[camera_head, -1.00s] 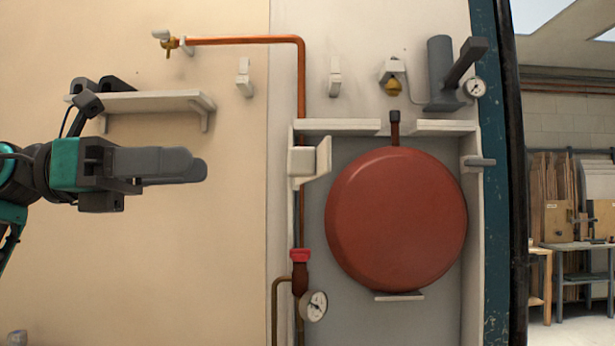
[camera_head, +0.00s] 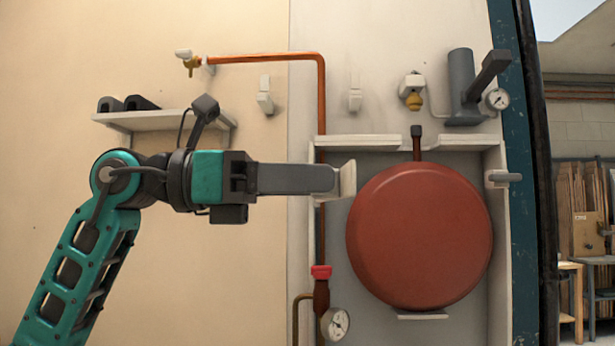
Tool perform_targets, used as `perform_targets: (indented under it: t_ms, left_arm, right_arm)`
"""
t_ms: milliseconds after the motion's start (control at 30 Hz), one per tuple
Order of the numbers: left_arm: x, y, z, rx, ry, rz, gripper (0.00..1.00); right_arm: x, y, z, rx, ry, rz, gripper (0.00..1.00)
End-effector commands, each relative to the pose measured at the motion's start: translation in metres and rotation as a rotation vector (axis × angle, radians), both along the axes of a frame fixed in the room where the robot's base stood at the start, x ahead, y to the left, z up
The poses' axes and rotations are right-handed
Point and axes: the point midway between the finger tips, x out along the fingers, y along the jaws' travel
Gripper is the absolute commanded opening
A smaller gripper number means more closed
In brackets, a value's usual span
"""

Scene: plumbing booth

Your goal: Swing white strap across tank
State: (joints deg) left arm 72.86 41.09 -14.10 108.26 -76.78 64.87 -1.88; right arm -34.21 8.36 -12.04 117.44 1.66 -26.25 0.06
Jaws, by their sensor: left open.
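The red round tank (camera_head: 420,238) sits in a shallow grey recess on the wall. The white strap (camera_head: 348,180) is a short pale piece at the recess's left edge, left of the tank and apart from its face. My left gripper (camera_head: 325,179) reaches in from the left, level with the strap. Its fingers are seen side-on and overlap the strap's left part, hiding it; whether they touch it I cannot tell. The left jaws are open. A grey catch (camera_head: 503,177) sits on the recess's right edge. My right gripper is not in view.
A copper pipe (camera_head: 322,100) runs down beside the recess to a red-collared valve (camera_head: 321,280) and a gauge (camera_head: 335,323). A white shelf (camera_head: 150,121) is behind my left arm. A grey pump-like fixture (camera_head: 465,85) stands above the tank at right.

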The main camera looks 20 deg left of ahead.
Motion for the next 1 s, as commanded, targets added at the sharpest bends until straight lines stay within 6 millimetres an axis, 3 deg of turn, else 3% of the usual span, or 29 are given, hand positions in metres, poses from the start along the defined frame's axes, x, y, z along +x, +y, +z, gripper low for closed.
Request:
perform_targets:
  t_ms: [333,800,1000]
  left_arm:
    - [0.0016,-0.0039,0.0,0.0,0.001,0.0,0.47]
    - [0.0016,-0.0036,-0.0001,0.0,0.001,0.0,0.02]
    - [0.0017,-0.0035,-0.0002,0.0,0.001,0.0,0.0]
  right_arm:
    - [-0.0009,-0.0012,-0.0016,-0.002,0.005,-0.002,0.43]
    - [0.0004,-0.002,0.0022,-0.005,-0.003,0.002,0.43]
    - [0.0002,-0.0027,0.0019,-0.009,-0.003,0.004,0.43]
